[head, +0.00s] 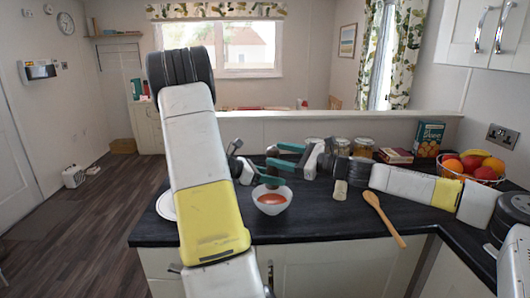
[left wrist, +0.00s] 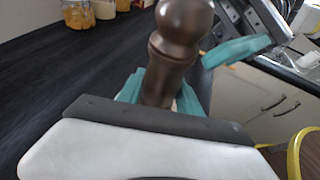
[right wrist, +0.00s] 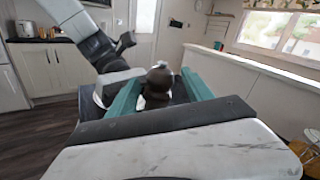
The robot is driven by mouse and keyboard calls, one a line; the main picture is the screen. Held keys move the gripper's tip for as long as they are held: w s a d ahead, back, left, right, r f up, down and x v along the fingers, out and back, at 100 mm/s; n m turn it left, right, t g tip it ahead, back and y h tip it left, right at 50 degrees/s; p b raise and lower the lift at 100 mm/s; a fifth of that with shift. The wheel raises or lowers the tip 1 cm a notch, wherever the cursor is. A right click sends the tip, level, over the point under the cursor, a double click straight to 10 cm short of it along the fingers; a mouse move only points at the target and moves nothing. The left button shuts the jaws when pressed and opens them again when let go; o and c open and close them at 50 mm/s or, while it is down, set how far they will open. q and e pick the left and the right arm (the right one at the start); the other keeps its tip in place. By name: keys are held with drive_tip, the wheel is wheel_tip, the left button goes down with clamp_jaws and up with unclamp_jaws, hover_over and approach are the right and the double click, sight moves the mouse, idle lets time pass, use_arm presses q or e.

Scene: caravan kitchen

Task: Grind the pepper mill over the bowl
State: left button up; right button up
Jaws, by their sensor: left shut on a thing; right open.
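The dark brown pepper mill (head: 272,171) is upright above the white bowl (head: 271,208) of orange-red soup. My left gripper (head: 269,182) is shut on the mill's lower body; the left wrist view shows the mill's rounded head (left wrist: 183,25) rising above the teal fingers. My right gripper (head: 284,156) is open at the mill's head. In the right wrist view, the mill's head (right wrist: 159,80) lies between the two spread teal fingers, with gaps on both sides. The bowl is not visible in either wrist view.
A wooden spoon (head: 384,218) lies on the dark counter (head: 330,228) right of the bowl. A plate (head: 166,206) is partly hidden behind my left arm. Jars (head: 363,146), a teal box (head: 429,138) and a fruit bowl (head: 470,170) stand along the back.

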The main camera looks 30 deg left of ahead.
sight(268, 150)
drive_tip(key=a, duration=0.5)
drive_tip(key=shift+a, duration=0.35)
clamp_jaws()
drive_tip(key=shift+w+t, duration=0.1)
drive_tip(key=shift+t, duration=0.2)
drive_tip(key=m+t+h, duration=0.1)
drive_tip(key=m+t, duration=0.1)
drive_tip(key=t, duration=0.1)
drive_tip(key=w+m+t+h, duration=0.1)
drive_tip(key=m+t, duration=0.1)
drive_tip(key=t, duration=0.1)
drive_tip(key=m+t+h, duration=0.1)
drive_tip(key=m+t, duration=0.1)
drive_tip(key=t, duration=0.1)
drive_tip(key=shift+w+d+m+t, duration=0.15)
drive_tip(key=shift+m+t, duration=0.15)
drive_tip(key=shift+m, duration=0.1)
drive_tip(key=shift+w+d+m+t+h, duration=0.2)
drive_tip(key=shift+m+t+h, duration=0.45)
drive_tip(key=shift+t+h, duration=0.15)
drive_tip(key=shift+w+d+m+t+h, duration=0.15)
drive_tip(key=shift+w+m+t+h, duration=0.05)
drive_tip(key=shift+m+t+h, duration=0.55)
